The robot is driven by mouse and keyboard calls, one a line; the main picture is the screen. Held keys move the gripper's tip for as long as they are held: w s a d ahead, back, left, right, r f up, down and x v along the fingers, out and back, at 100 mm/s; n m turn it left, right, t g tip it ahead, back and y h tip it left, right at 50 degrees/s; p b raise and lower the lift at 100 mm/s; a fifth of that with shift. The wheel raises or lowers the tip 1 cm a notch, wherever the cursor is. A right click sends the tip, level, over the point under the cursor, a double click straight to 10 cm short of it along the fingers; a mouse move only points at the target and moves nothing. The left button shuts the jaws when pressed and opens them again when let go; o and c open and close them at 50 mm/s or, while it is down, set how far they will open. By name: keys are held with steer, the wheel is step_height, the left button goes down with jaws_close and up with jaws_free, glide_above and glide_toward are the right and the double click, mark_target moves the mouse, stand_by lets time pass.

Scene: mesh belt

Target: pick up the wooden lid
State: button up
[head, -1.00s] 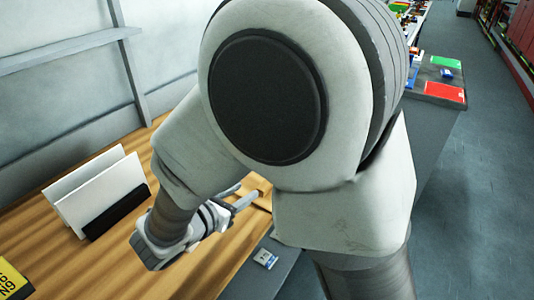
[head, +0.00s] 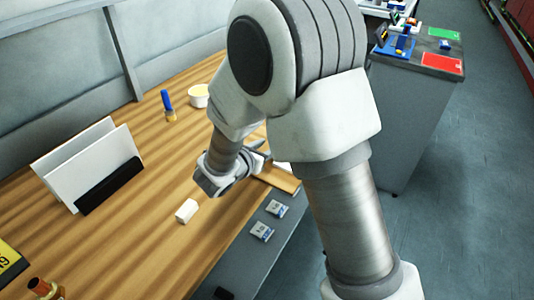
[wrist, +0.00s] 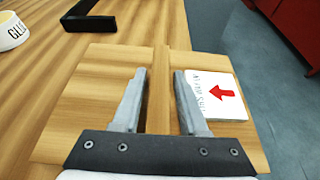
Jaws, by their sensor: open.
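The wooden lid (wrist: 85,95) looks like a flat pale board under my gripper in the wrist view. A narrow wooden strip runs along its middle, between the fingers. A white card with a red arrow (wrist: 222,92) lies on its right part. In the head view the lid (head: 281,180) is partly hidden by my arm, near the table's right edge. My gripper (wrist: 160,75) is open, with one finger on each side of the strip. It also shows from behind in the head view (head: 262,152). I cannot tell whether the fingers touch the wood.
On the wooden table (head: 140,235) stand a bowl (head: 198,101), a blue-handled brush (head: 168,103), a white block (head: 186,211) and upright white panels (head: 85,165). A black bar (wrist: 110,20) lies beyond the lid. A grey bench (head: 425,55) stands at the right, with open floor beside it.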

steer(key=shift+w+d+f, duration=0.1)
steer(key=shift+w+d, duration=0.05)
steer(key=shift+w, duration=0.15)
jaws_close()
stand_by(0.4)
